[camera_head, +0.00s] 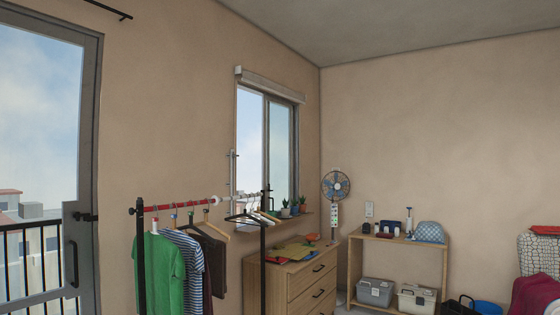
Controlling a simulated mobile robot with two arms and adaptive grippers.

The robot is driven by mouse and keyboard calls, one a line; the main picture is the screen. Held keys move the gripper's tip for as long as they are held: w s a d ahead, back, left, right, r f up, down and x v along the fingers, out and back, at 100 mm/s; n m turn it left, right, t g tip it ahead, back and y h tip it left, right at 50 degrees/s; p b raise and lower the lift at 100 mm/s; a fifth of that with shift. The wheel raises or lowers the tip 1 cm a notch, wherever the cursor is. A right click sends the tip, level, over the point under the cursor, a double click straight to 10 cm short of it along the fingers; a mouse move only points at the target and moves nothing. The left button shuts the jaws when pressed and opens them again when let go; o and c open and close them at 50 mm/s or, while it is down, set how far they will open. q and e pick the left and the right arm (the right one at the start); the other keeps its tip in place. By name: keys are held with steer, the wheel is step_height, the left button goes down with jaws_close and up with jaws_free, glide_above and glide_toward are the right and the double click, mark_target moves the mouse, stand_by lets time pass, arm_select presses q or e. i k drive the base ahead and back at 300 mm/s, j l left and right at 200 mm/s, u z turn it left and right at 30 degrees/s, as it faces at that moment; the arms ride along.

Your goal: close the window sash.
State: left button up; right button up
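The window (266,143) is in the left wall, right of the middle of that wall, under a rolled blind. It has a grey frame and two tall panes with sky behind them. A dark handle (267,190) sits low near the middle upright. I cannot tell from here how far the sash stands open. The clothes rack, the dresser and the sill plants stand in front of or below the window's lower part. Neither of my grippers is in view.
A clothes rack (178,207) with hanging garments stands in front of the window wall. A wooden dresser (285,285) stands below the window. Potted plants (294,207) are on the sill. A fan (336,186) and wooden shelf (398,243) stand farther right. A glazed balcony door (84,160) is at left.

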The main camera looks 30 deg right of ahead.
mark_target(264, 97)
steer(key=i+z, duration=0.2)
steer(key=z, duration=0.15)
steer(key=i+z, duration=0.35)
steer(key=i+l+z, duration=0.25)
steer(key=z, duration=0.2)
steer(key=i+l+z, duration=0.1)
steer(key=i+z, duration=0.75)
steer(key=i+u, duration=0.1)
steer(key=i, duration=0.75)
steer(key=i+l+u, duration=0.1)
steer(key=i, duration=0.75)
steer(key=i+u, duration=0.2)
steer(key=i, duration=0.75)
steer(key=i+l+u, duration=0.2)
steer(key=i, duration=0.75)
steer(key=i+u, duration=0.35)
steer(key=i+l+u, duration=0.25)
steer(key=i+u, duration=0.15)
steer(key=i, duration=0.15)
steer(key=i+l+u, duration=0.35)
steer(key=i, duration=0.1)
